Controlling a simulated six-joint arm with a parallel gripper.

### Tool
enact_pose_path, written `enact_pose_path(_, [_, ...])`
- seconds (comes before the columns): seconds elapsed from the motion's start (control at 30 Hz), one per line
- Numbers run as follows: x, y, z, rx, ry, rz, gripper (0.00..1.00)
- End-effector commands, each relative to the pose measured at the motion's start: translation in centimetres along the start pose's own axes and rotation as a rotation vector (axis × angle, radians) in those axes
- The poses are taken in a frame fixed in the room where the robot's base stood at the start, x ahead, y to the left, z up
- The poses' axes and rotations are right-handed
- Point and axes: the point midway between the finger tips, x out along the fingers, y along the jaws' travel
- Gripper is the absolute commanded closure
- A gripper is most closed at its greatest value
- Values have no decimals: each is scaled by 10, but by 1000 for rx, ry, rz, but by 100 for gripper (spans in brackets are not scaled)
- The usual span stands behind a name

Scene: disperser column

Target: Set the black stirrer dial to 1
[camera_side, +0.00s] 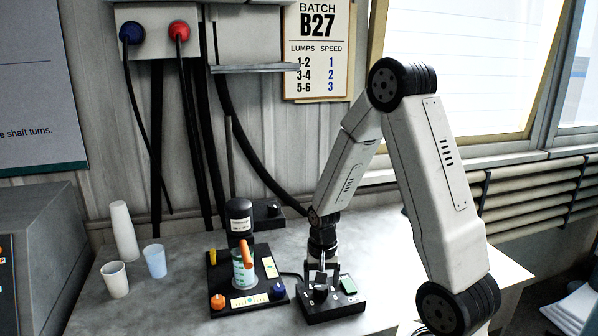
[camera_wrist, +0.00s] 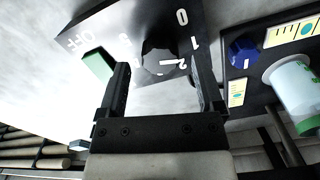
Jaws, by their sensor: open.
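The black stirrer dial (camera_wrist: 158,58) sits on a black control box (camera_wrist: 110,22) with white markings. The markings 0, 1 and 2 are readable beside it; others are partly hidden by a finger. A short white line on the dial appears to point toward the 2. My gripper (camera_wrist: 160,62) is open, one finger on each side of the dial in the wrist view. Contact cannot be told. In the side view my gripper (camera_side: 321,280) is low over the control box (camera_side: 335,308), largely hiding the dial.
A green switch (camera_wrist: 98,63) is close to the left finger, with OFF printed nearby. Left of the box, a black base (camera_side: 250,306) holds a beaker (camera_side: 243,268), an orange knob and a blue knob (camera_side: 277,291). A chart reading BATCH B27 (camera_side: 318,50) hangs behind.

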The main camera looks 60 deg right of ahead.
Motion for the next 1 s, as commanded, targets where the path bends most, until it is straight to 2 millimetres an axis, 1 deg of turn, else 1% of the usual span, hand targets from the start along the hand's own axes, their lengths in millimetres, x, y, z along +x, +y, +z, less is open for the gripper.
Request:
enact_pose_path(0.4, [-44,0,0,0,3,-2,14])
enact_pose_path(0.53, [-55,0,0,0,3,-2,14])
enact_pose_path(0.73, [-64,0,0,0,1,0,14])
enact_pose_path(1.0, [-65,0,0,0,0,0,14])
